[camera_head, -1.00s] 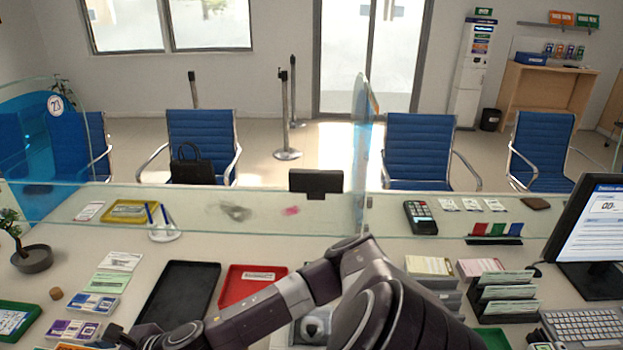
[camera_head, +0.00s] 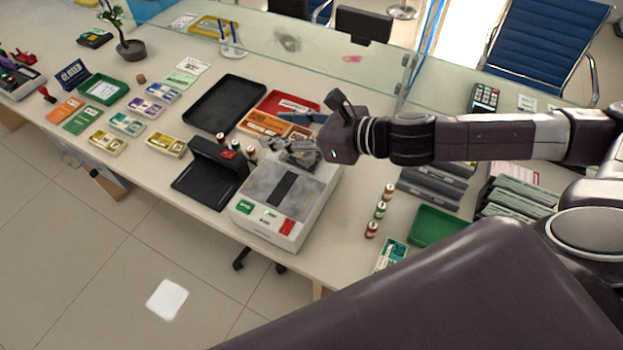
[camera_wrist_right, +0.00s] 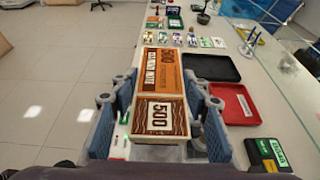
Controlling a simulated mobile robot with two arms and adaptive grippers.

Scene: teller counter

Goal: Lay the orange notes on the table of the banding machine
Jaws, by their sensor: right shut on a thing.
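The orange notes (camera_head: 263,123) are a long bundle beside the red tray, held by my right gripper (camera_head: 306,134). The right wrist view shows the bundle (camera_wrist_right: 163,72) marked 500, pointing away between the two blue fingers of my right gripper (camera_wrist_right: 158,125). A pale line crosses it. A light grey machine (camera_head: 264,187) with a black strip on top and green and red marks stands just below the gripper in the head view. A black device with a flat plate (camera_head: 200,189) stands left of it. I cannot tell which is the banding machine. My left gripper is not in view.
A black tray (camera_head: 224,84) and a red tray (camera_head: 288,101) lie behind the notes. Small rolls (camera_head: 381,210) stand right of the grey machine, near a green tray (camera_head: 437,226). Several note bundles lie on the left. A glass screen (camera_head: 330,62) borders the counter's back.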

